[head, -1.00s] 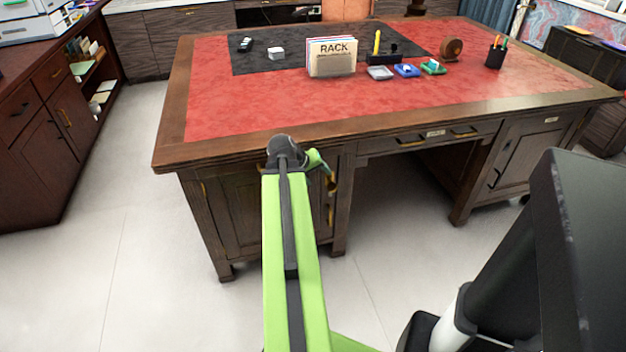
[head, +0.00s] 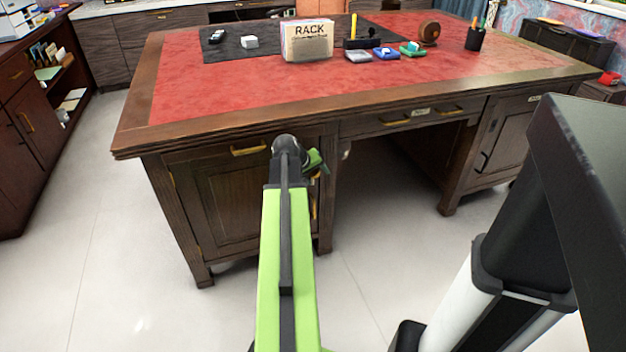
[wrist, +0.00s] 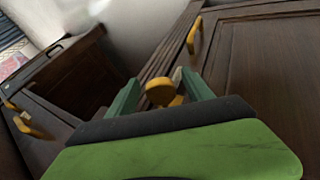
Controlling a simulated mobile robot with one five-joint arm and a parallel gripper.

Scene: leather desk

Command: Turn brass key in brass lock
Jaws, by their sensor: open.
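The brass key (wrist: 160,92) shows in the wrist view as a rounded yellow-gold bow. It lies between the two green fingers of my gripper (wrist: 160,81), which is open with a finger on either side. I cannot tell whether the fingers touch the key. A bit of brass just behind the bow (wrist: 178,101) may be the brass lock; it is mostly hidden. In the head view my gripper (head: 316,163) is at the front of the desk's left pedestal, partly behind my arm. The key and lock cannot be made out there.
The wooden desk (head: 200,137) has brass handles, one on the left drawer (head: 248,150). Another cabinet (head: 30,110) stands at left. Pale floor is clear in front.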

